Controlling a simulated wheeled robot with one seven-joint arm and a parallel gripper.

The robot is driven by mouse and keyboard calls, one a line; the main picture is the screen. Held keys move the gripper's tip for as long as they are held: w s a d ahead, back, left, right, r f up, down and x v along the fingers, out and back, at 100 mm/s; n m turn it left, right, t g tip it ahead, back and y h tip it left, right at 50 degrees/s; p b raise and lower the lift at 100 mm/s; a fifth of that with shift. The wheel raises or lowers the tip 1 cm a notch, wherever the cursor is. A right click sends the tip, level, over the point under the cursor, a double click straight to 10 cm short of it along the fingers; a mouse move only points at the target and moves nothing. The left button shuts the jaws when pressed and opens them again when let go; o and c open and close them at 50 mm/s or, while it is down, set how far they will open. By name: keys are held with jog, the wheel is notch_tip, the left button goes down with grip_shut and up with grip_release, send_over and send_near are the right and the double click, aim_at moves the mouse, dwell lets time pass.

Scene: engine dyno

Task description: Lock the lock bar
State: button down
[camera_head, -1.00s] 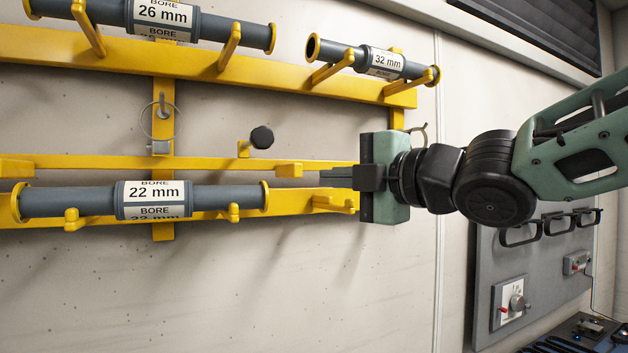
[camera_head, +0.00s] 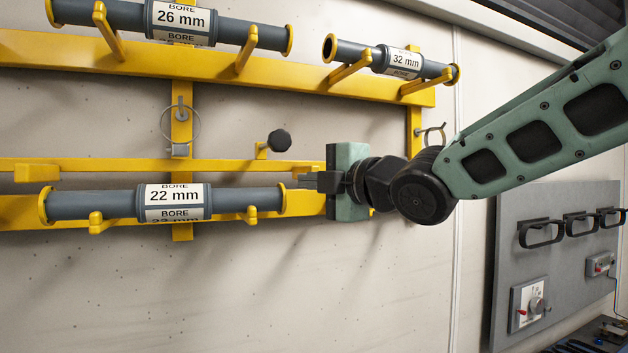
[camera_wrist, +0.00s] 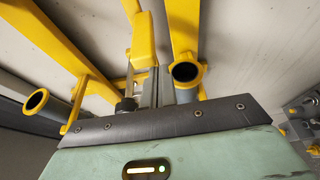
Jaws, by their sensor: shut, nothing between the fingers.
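The lock bar (camera_head: 110,165) is a thin yellow bar across the wall rack, just above the 22 mm pipe (camera_head: 110,203), with a block near each end. A black knob (camera_head: 280,141) stands on a short yellow bracket above it. My gripper (camera_head: 308,182) is shut and empty at the bar's right end, beside the pipe's right flange. It partly hides the right block and the rack behind. In the wrist view the fingers (camera_wrist: 154,88) reach toward the bar's yellow block (camera_wrist: 147,40). Whether they touch it, I cannot tell.
The 26 mm pipe (camera_head: 125,15) and 32 mm pipe (camera_head: 360,55) rest on hooks on the upper yellow rail (camera_head: 200,62). A ringed pin (camera_head: 180,112) sits on the upright. A grey panel (camera_head: 560,250) stands at right. The wall below the rack is clear.

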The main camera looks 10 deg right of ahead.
jog(key=w+d, duration=0.1)
jog(key=d, duration=0.5)
jog(key=shift+w+p, duration=0.35)
jog(key=shift+p, duration=0.05)
